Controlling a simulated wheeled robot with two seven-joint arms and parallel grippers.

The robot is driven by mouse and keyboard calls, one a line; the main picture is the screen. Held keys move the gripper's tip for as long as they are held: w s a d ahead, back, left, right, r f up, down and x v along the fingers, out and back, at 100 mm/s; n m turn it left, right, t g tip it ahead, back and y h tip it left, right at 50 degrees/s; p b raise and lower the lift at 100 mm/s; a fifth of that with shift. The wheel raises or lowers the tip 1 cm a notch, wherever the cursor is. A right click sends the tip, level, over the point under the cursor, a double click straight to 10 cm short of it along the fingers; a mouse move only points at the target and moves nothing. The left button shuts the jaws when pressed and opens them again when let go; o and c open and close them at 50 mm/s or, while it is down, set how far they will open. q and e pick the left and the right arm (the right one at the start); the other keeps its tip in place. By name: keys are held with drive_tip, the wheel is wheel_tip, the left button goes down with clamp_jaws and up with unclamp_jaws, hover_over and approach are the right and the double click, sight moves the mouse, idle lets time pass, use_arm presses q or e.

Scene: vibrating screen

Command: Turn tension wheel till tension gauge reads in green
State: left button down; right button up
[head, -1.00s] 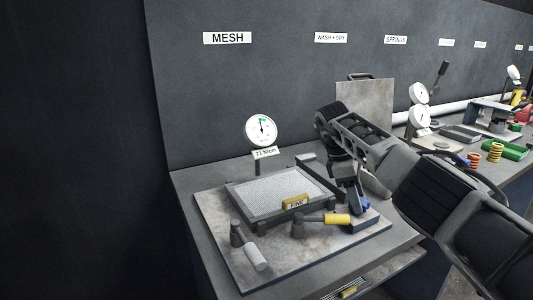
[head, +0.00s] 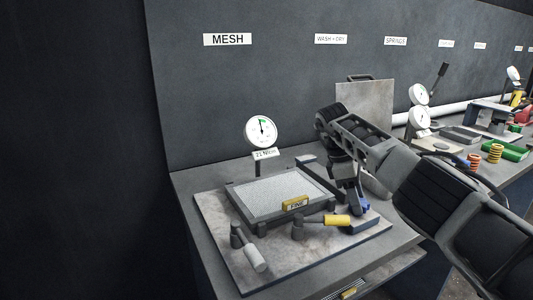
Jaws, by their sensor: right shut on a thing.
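The tension gauge (head: 261,131) is a round white dial on a post behind the mesh frame. It has a small green band near the top, and its dark needle points up close to that band; I cannot tell if it lies inside it. A small N/cm plate (head: 264,155) hangs under the dial, its digits too small to read surely. My right gripper (head: 357,207) points down at the right corner of the frame, shut on the tension wheel (head: 364,205). Only a bit of blue shows there; the fingers hide most of the wheel. My left gripper is out of view.
The mesh frame (head: 236,192) with a yellow FINE tag (head: 296,203) lies on a grey plate (head: 215,221). A yellow-handled lever (head: 337,221) and a white-handled lever (head: 255,260) stand in front. A metal panel (head: 364,97) stands behind my right arm. Springs and other gauges fill the bench at right.

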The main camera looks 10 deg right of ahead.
drive_tip(key=o, duration=0.6)
drive_tip(key=shift+c, duration=0.2)
drive_tip(key=shift+r, duration=0.1)
drive_tip(key=shift+r+p, duration=2.4)
drive_tip(key=shift+r, duration=0.6)
drive_tip(key=shift+o, duration=0.3)
drive_tip(key=shift+f, duration=0.1)
drive_tip(key=shift+o, duration=1.3)
